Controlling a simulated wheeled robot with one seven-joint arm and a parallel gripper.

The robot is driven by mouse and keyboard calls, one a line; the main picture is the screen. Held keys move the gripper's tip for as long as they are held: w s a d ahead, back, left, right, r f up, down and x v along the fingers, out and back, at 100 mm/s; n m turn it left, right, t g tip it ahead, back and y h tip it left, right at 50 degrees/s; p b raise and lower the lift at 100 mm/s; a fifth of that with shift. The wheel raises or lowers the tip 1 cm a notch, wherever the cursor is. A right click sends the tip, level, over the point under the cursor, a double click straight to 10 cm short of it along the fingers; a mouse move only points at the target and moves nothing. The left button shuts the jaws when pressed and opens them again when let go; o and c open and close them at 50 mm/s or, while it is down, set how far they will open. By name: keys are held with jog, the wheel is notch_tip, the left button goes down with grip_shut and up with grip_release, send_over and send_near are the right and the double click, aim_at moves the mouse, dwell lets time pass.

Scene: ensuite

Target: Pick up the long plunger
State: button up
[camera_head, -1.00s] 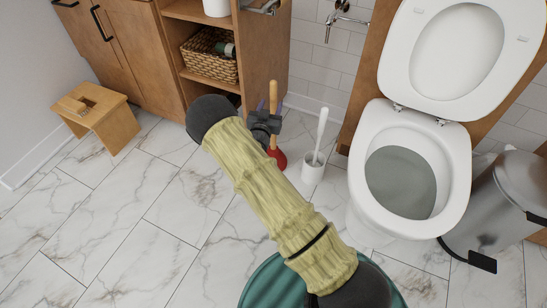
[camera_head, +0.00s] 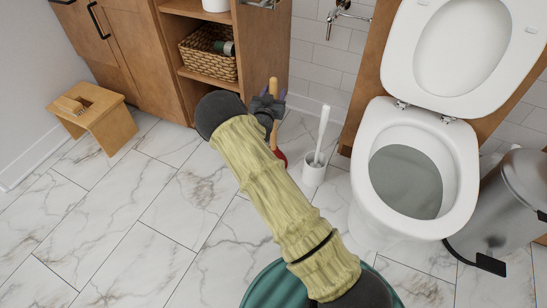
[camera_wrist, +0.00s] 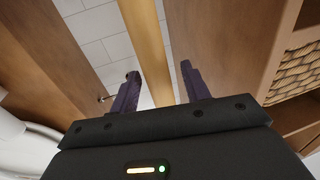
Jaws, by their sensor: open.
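The long plunger has a wooden handle (camera_head: 273,88) and a red cup (camera_head: 281,156), and stands upright on the floor beside the wooden cabinet. My arm hides part of it in the head view. In the wrist view the plunger's handle (camera_wrist: 149,50) runs between the two purple fingers of my gripper (camera_wrist: 160,84). The fingers are open, with a gap showing on each side of the handle. In the head view my gripper (camera_head: 270,100) is at the handle's upper part.
A white toilet brush in its holder (camera_head: 314,172) stands close to the right of the plunger. The toilet (camera_head: 462,180) and a metal bin (camera_head: 525,190) are further right. The cabinet (camera_head: 262,50) is close behind, and a wooden stool (camera_head: 105,128) stands at left.

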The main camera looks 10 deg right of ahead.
aim_at(274, 78)
dwell(0.4)
grip_shut()
jog(key=shift+r, duration=0.1)
notch_tip(274, 78, up, 10)
jog(key=p, duration=0.6)
dwell(0.4)
